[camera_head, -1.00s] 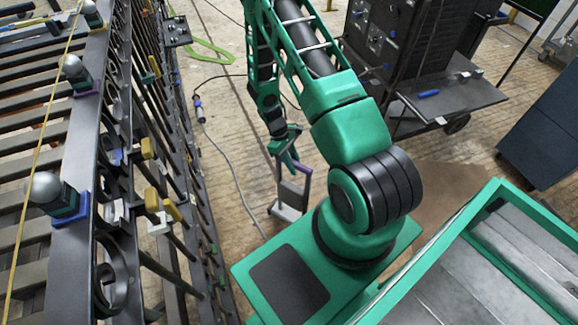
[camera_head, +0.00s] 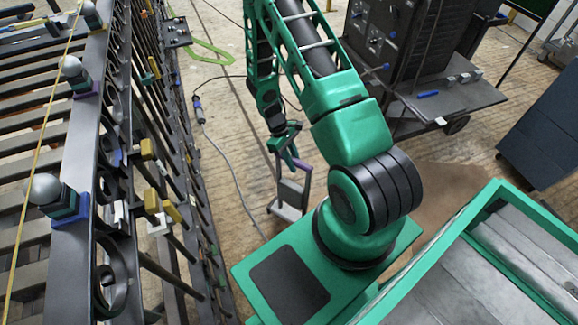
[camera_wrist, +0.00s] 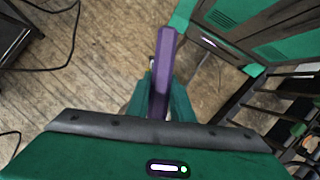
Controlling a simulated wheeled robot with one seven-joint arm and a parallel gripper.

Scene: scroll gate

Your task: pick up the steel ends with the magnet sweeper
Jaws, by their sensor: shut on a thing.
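The magnet sweeper (camera_head: 289,191) is a dark frame with a purple handle and a pale grey base, low over or on the wood-block floor. My gripper (camera_head: 290,164) is green and shut on the sweeper's upper part. In the wrist view the purple handle (camera_wrist: 164,75) runs up from between the green fingers (camera_wrist: 160,102). The sweeper's lower part is hidden there. I cannot tell whether its base touches the floor. No steel ends can be made out on the floor in either view.
A long dark gate (camera_head: 120,165) with yellow and blue fittings stands on the left. A grey cable (camera_head: 232,175) lies on the floor beside it. A dark cart (camera_head: 450,95) with a shelf stands behind right. A dark blue cabinet (camera_head: 545,125) is at far right.

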